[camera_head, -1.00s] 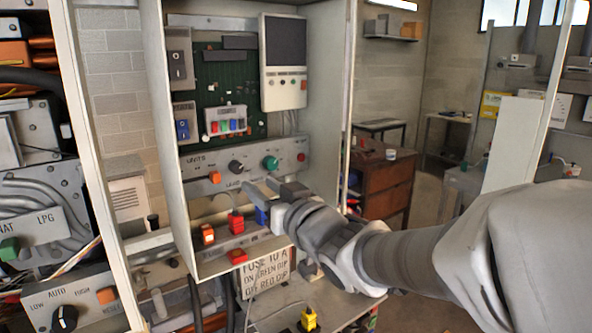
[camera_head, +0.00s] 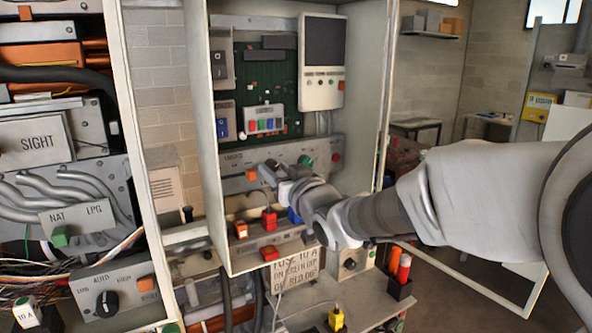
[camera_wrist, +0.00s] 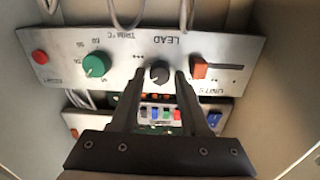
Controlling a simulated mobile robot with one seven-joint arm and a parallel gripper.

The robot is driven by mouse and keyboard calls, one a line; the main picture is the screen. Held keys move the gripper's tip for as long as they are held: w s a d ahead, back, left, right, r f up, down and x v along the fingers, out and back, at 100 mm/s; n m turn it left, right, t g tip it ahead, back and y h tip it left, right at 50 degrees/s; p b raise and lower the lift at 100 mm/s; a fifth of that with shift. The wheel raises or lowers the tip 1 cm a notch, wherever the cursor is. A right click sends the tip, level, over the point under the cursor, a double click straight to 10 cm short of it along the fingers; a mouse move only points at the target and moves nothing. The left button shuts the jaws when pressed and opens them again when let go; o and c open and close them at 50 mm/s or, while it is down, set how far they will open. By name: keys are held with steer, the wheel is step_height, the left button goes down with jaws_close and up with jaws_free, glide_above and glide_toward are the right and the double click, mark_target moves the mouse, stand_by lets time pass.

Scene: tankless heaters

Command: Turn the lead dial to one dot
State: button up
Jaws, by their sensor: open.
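The lead dial (camera_wrist: 159,73) is a small black knob under the upside-down word LEAD in the wrist view. In the head view my gripper (camera_head: 268,171) is at the grey panel (camera_head: 325,152) and largely hides the dial.
A green knob (camera_wrist: 96,64) and a red button (camera_wrist: 39,57) share the panel. An orange switch (camera_wrist: 199,68) sits close beside the dial, next to one finger. Cabinet side walls (camera_head: 365,80) stand at both sides.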

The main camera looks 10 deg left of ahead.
jaws_close()
steer(key=shift+f+n+b, duration=0.2)
steer(key=shift+n+b, duration=0.1)
steer(key=shift+b, duration=0.3)
steer(key=shift+f+n+b, duration=0.1)
steer(key=shift+n+b, duration=0.4)
steer(key=shift+b, duration=0.5)
steer(key=n+b, duration=0.7)
steer(key=b, duration=0.1)
steer(key=shift+y, duration=0.3)
steer(key=shift+n+b, duration=1.4)
steer(key=shift+n, duration=0.4)
steer(key=shift+r, duration=0.2)
